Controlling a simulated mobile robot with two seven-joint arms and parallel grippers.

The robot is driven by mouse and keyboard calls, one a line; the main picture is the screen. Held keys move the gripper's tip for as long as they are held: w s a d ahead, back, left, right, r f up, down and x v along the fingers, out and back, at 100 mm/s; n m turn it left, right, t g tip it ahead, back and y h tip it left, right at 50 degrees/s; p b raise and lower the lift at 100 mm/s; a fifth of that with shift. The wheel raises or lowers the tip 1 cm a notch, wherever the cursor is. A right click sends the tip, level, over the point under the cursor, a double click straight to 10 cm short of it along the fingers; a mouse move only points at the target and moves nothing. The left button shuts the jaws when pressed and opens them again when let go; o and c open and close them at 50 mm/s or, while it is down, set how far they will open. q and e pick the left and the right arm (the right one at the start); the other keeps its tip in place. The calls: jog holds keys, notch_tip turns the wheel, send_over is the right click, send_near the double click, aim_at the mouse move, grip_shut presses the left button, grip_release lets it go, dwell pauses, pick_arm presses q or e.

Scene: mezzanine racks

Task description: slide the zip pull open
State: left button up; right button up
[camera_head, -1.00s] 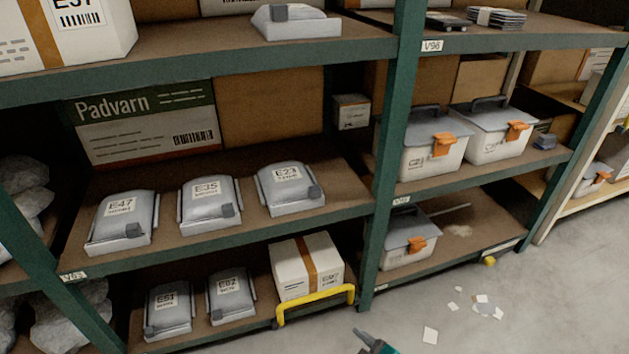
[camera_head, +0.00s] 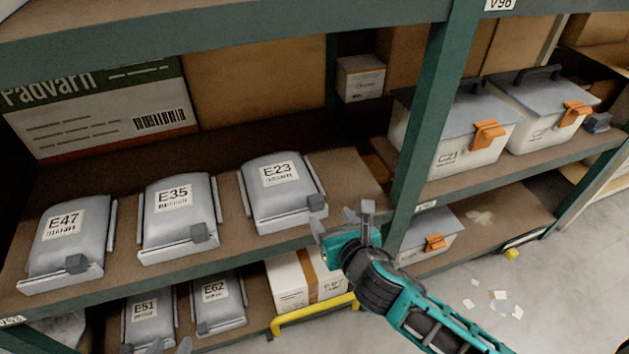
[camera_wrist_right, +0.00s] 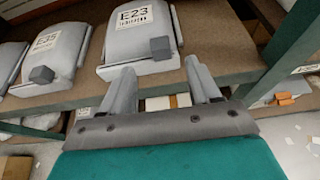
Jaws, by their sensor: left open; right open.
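Grey pouches labelled E47 (camera_head: 66,232), E35 (camera_head: 177,205) and E23 (camera_head: 280,185) lie in a row on the middle shelf. Each has a dark grey block-like pull at its front right: E47's pull (camera_head: 76,264), E35's pull (camera_head: 198,232) and E23's pull (camera_head: 317,202). My right gripper (camera_head: 344,218) is open and empty, just right of E23's pull. In the right wrist view its fingers (camera_wrist_right: 159,72) point toward E23's pull (camera_wrist_right: 160,48), apart from it.
Pouches E51 (camera_head: 150,316) and E62 (camera_head: 216,300) lie on the lower shelf, beside a carton (camera_head: 289,283) and yellow rail (camera_head: 312,315). A green upright (camera_head: 424,135) stands right of my right gripper. Lidded bins (camera_head: 458,140) sit beyond it. Floor at right holds paper scraps.

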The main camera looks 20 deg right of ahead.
aim_at(316, 199)
jog(key=b+x, duration=0.3)
jog(key=x, duration=0.8)
jog(key=shift+w, duration=0.4)
pick_arm(q)
jog(key=shift+w+d+f, duration=0.2)
jog(key=shift+d+f, duration=0.45)
jog(key=shift+f, duration=0.05)
pick_arm(e)
jog(key=shift+w+a+f, duration=0.1)
jog(key=shift+w+f, duration=0.1)
jog(key=shift+w, duration=0.3)
jog(key=shift+c, duration=0.3)
grip_shut()
